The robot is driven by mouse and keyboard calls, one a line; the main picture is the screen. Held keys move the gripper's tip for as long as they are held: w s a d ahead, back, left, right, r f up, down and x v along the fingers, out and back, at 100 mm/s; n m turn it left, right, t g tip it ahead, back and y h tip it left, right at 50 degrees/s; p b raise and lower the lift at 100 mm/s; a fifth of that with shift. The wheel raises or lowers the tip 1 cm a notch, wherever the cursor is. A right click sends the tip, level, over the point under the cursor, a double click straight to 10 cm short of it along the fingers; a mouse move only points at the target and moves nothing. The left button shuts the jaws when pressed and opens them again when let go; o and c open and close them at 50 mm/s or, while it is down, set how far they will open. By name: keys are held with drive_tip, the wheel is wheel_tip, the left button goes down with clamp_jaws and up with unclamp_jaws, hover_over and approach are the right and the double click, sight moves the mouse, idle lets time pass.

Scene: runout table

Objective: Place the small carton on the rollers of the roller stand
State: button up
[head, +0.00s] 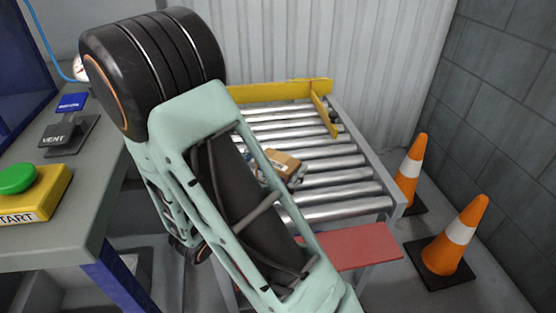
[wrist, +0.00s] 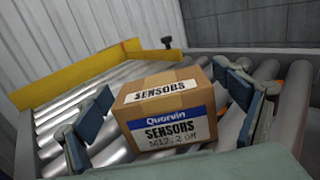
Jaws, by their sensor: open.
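The small carton (head: 283,162) is a brown box with tape and a blue-and-white "SENSORS" label. It appears to rest on the rollers of the roller stand (head: 345,180), near their middle; its underside is hidden. In the wrist view the carton (wrist: 166,112) is upright and turned slightly. My gripper (wrist: 168,112) is open, with one blue-padded finger on each side of the carton and a visible gap on both sides. In the head view my arm covers the left part of the rollers and most of the gripper.
A yellow guide rail (head: 280,91) runs along the far end of the rollers. A red plate (head: 355,247) is at the near end. Two orange cones (head: 455,240) stand on the right. A bench with a green START button (head: 17,179) is on the left. Rollers around the carton are clear.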

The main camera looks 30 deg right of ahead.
drive_tip(key=shift+r, duration=0.25)
drive_tip(key=p+v, duration=0.2)
drive_tip(key=v, duration=0.4)
drive_tip(key=shift+a, duration=0.25)
drive_tip(key=shift+s+a+f, duration=0.1)
drive_tip(key=shift+s+a, duration=0.25)
drive_tip(key=shift+a, duration=0.1)
drive_tip(key=shift+d, duration=0.1)
